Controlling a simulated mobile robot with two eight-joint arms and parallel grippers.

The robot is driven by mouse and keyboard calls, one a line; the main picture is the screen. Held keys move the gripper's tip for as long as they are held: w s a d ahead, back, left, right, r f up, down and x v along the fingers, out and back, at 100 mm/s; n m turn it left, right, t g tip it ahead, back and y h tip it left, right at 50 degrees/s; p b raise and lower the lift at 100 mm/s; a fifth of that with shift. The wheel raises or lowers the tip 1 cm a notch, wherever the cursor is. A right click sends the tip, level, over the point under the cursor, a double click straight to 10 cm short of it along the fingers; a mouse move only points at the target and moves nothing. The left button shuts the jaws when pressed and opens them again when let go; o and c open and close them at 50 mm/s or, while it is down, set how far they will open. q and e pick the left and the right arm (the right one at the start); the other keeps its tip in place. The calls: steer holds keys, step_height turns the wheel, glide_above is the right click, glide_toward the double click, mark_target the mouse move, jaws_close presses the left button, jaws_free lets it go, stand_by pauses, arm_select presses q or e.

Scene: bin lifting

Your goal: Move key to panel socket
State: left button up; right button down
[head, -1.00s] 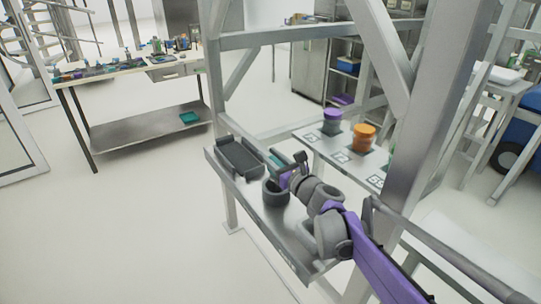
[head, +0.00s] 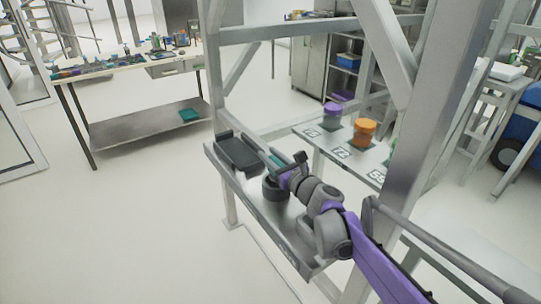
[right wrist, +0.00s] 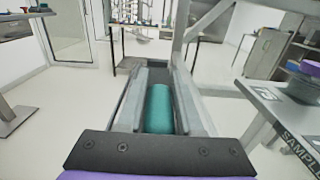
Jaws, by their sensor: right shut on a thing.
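My right gripper (head: 264,154) reaches over the narrow metal shelf in the head view. In the right wrist view the right gripper (right wrist: 159,85) has its two grey fingers on either side of a teal cylinder (right wrist: 159,110), which appears to be the key, and is shut on it. In the head view the key is small and mostly covered by the gripper. A dark grey tray (head: 236,152) lies on the shelf, just left of the fingertips. I cannot make out a panel socket for certain. My left gripper is not in view.
A dark round cup (head: 271,190) stands on the metal shelf (head: 284,236), partly behind my gripper. A numbered side table (head: 312,136) holds a purple jar (head: 332,113) and an orange jar (head: 364,131). A thick frame post (head: 440,120) rises at right. Open floor lies left.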

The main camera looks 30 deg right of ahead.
steer(key=shift+c, duration=2.4)
jaws_free()
steer(key=shift+o, duration=0.2)
steer(key=o, duration=0.4)
steer(key=shift+o, duration=0.2)
steer(key=shift+r+p, duration=3.75)
steer(key=shift+r, duration=0.8)
